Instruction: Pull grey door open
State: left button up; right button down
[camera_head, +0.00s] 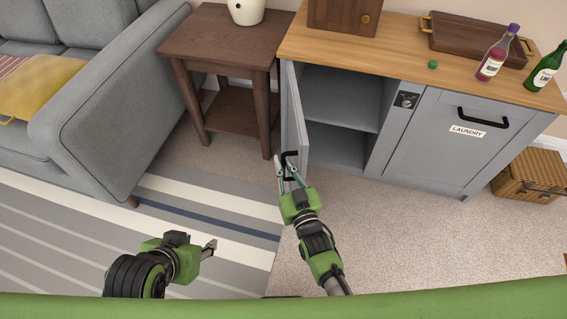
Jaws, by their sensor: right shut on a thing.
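The grey door (293,118) of the grey cabinet stands swung well out, seen nearly edge-on at the cabinet's left side. The cabinet's shelved inside (340,99) shows and looks empty. My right gripper (287,171) is at the door's black handle (291,158) and is shut on it; the fingers partly cover the handle. My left gripper (211,248) is low over the striped rug, away from the door. Its fingers are seen from the side, so I cannot tell whether they are apart.
A dark wooden side table (223,32) and a grey sofa (111,104) stand left of the door. A closed door labelled LAUNDRY (439,138) is on the right. Bottles (493,60) and a tray (472,43) are on top. Carpet (400,235) in front is clear.

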jog(key=c, duration=2.2)
grip_release()
jog(key=shift+o, duration=0.2)
jog(key=v, duration=1.2)
jog(key=shift+c, duration=0.3)
